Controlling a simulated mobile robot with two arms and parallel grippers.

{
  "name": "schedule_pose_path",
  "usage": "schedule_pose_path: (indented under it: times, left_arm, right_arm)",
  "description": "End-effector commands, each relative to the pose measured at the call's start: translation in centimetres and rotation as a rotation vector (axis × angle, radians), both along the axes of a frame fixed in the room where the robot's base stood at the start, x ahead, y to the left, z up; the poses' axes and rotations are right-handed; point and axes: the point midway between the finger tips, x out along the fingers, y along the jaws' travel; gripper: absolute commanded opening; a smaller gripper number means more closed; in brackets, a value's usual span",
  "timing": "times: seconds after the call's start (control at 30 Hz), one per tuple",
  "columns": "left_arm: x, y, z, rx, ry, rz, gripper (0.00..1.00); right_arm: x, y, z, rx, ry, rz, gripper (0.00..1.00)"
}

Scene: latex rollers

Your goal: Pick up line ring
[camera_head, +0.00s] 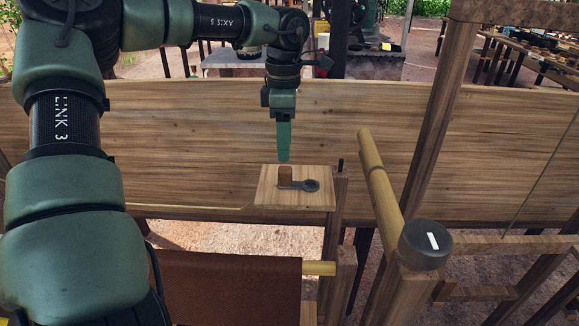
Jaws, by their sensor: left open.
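A small dark ring with a flat stem (311,185) lies on a small wooden shelf (265,197) near the middle of the view; I take it to be the line ring. A brown block or tab (285,175) is at the stem's left end. My left gripper (284,158) points straight down just above and behind the shelf, apart from the ring. Its fingers are seen edge-on, and nothing shows between them. My right gripper is not in view.
A wooden post (333,215) stands at the shelf's right edge. A yellowish roller bar (372,165) with a black round knob (425,244) slants to the right. A brown sheet (230,285) hangs in front. A plank wall (200,150) stands behind.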

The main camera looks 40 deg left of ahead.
Motion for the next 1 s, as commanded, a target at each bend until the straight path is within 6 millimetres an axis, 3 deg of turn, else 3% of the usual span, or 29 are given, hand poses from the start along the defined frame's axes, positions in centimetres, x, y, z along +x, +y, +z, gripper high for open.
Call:
schedule_pose_path:
  times: [0.5,0.83,0.87,1.0]
  left_arm:
    - [0.0,-1.2,-6.3,-0.002,0.005,0.002,0.53]
    - [0.0,-1.2,-7.4,-0.001,0.000,0.002,0.53]
    - [0.0,-1.2,-7.4,-0.001,0.000,0.002,0.47]
    - [0.0,-1.2,-7.4,-0.001,0.000,0.002,0.08]
  right_arm:
    - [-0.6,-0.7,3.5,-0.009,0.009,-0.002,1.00]
    - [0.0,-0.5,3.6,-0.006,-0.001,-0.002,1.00]
    - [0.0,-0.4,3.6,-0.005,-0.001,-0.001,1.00]
    - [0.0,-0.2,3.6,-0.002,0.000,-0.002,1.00]
